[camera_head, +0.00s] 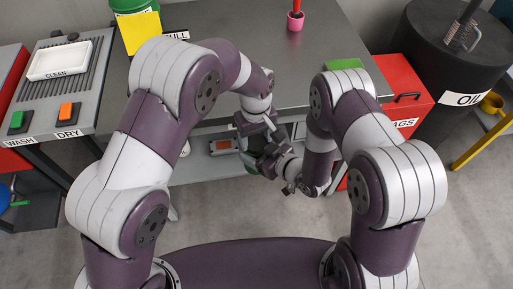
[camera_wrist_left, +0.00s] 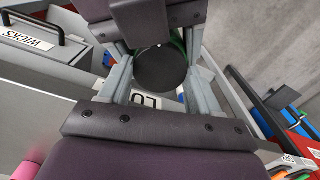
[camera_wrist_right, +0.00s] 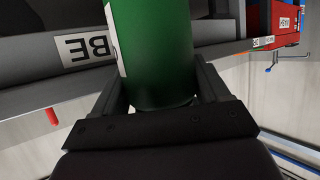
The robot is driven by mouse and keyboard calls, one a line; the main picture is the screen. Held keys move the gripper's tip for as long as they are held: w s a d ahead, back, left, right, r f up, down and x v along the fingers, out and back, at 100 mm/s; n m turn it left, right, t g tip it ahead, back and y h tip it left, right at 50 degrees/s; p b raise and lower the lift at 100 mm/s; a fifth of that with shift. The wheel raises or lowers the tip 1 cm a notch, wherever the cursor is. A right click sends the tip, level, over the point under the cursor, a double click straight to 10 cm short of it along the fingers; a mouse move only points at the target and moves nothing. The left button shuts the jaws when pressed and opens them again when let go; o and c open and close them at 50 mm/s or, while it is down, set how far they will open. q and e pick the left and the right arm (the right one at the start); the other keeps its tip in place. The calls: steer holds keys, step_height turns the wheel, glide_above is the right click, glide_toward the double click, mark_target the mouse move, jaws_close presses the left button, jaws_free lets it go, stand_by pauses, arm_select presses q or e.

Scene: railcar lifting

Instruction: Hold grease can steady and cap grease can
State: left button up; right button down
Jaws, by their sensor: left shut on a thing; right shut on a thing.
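The green grease can (camera_wrist_right: 152,50) fills the middle of the right wrist view, between the fingers of my right gripper (camera_wrist_right: 155,85), which is shut on its side. A sliver of the can shows in the head view (camera_head: 250,169). My left gripper (camera_wrist_left: 158,62) is shut on a dark round cap (camera_wrist_left: 160,72). A green edge shows just behind the cap in the left wrist view, so cap and can are close together. Whether the cap sits on the can's mouth I cannot tell. In the head view both grippers meet in front of the bench, and the arms hide most of the can.
The grey bench (camera_head: 255,70) lies behind the grippers, with a shelf (camera_head: 205,172) below. A green can with a yellow sheet (camera_head: 141,33) and a pink cup (camera_head: 295,20) stand on the bench. A red cabinet (camera_head: 405,95) and an oil drum (camera_head: 445,60) are at the right.

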arm_select(q)
steer(key=m, duration=0.5)
steer(key=o, duration=1.2)
steer(key=shift+r, duration=2.3)
